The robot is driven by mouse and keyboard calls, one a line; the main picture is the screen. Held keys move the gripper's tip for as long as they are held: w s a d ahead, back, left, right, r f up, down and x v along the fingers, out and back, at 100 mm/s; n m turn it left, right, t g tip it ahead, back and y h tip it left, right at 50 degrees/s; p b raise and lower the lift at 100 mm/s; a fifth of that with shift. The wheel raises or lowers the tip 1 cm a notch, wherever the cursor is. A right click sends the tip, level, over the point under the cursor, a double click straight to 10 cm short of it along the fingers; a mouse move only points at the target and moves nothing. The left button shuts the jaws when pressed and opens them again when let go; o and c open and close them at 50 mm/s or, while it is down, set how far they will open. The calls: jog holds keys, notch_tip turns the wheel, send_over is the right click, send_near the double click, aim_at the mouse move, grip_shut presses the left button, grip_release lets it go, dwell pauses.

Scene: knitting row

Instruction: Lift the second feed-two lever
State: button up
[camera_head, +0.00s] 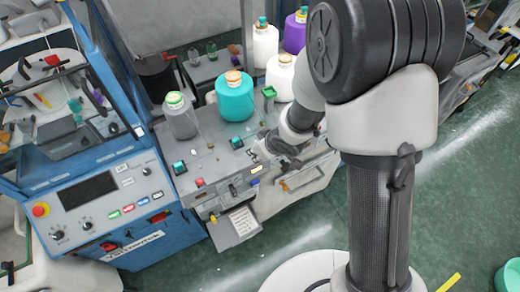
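A grey feed table (215,165) beside the blue knitting machine carries several small fittings. They include a teal-topped fitting (180,168) at left, another teal-topped one (236,142) in the middle, a green-topped one (268,91) at the back and a red one (199,182) near the front edge. The labels are too small to read, so I cannot tell which is the second feed-two lever. My gripper (262,152) is low over the right front part of the table, close to its surface. Its fingers are small and dark here, and I cannot tell whether they are open or touching anything.
A clear-grey cone (181,120), a teal cone (235,100) and a white cone (280,82) stand on the table. A paper card (240,222) hangs at the front.

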jog(key=shift+o, duration=0.2)
jog(key=v, duration=1.2)
dwell(0.4)
jog(key=shift+c, duration=0.2)
